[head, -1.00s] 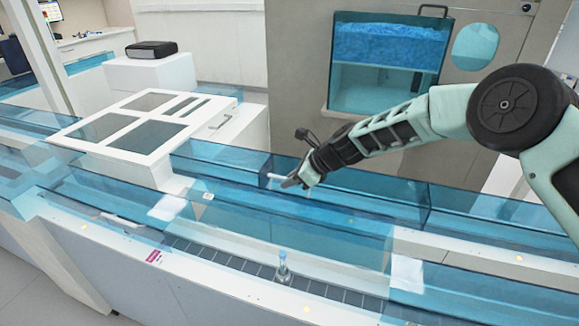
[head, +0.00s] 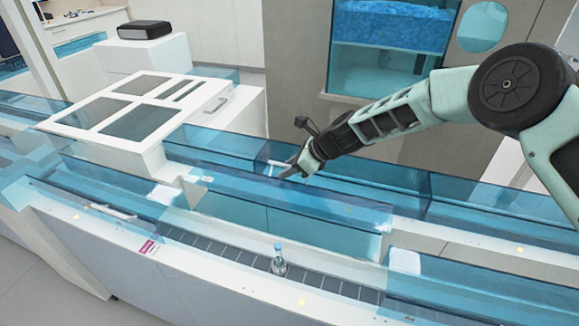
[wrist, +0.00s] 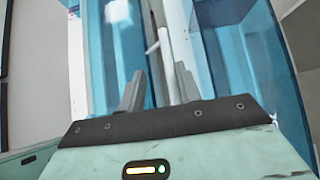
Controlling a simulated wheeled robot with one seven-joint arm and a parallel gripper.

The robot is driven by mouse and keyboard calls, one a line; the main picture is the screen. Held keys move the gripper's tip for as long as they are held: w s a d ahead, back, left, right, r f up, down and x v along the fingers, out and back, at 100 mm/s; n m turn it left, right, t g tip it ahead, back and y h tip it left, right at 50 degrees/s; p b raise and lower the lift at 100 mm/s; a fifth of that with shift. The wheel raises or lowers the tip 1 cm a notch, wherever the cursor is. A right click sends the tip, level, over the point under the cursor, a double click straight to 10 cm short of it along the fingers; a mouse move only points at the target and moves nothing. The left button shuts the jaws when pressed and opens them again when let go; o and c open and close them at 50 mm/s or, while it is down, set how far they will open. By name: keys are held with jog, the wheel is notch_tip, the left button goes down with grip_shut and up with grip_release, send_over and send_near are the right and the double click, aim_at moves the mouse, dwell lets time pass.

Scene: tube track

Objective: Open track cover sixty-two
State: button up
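Clear blue covers run along the track. The middle cover (head: 300,208) stands raised behind an uncovered stretch of dark track (head: 330,287). A small clear bottle (head: 279,262) stands upright there. My gripper (head: 284,174) is above the cover's upper edge, beside a white bar handle (head: 277,164). In the wrist view, my gripper's two fingers (wrist: 160,82) are apart, with the white bar (wrist: 166,50) between them. Contact with the bar cannot be told. I cannot read a cover number, so which one is sixty-two is unclear.
A pink label (head: 148,247) is on the track's front side. Another handle (head: 110,211) lies at the front left. A white box with dark windows (head: 135,110) stands behind at left. A blue-filled tank (head: 395,40) is at the back. Floor is free at the lower left.

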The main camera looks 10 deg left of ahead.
jog(key=shift+r, duration=0.1)
jog(key=b+v, duration=0.3)
jog(key=v, duration=1.4)
jog(key=shift+d+r, duration=0.1)
jog(key=shift+d, duration=0.05)
jog(key=s+d+r+n+g+h, duration=0.1)
jog(key=s+d+r+n+h, duration=0.1)
jog(key=s+n, duration=0.55)
jog(key=s+d+r+n+h, duration=0.15)
jog(key=s+n, duration=0.35)
jog(key=s, duration=0.6)
jog(key=s+d+f+n+h, duration=0.1)
jog(key=s+d+n+h, duration=0.4)
jog(key=s+d+n, duration=0.9)
jog(key=s, duration=0.3)
jog(key=shift+s+f, duration=0.3)
jog(key=shift+s, duration=0.1)
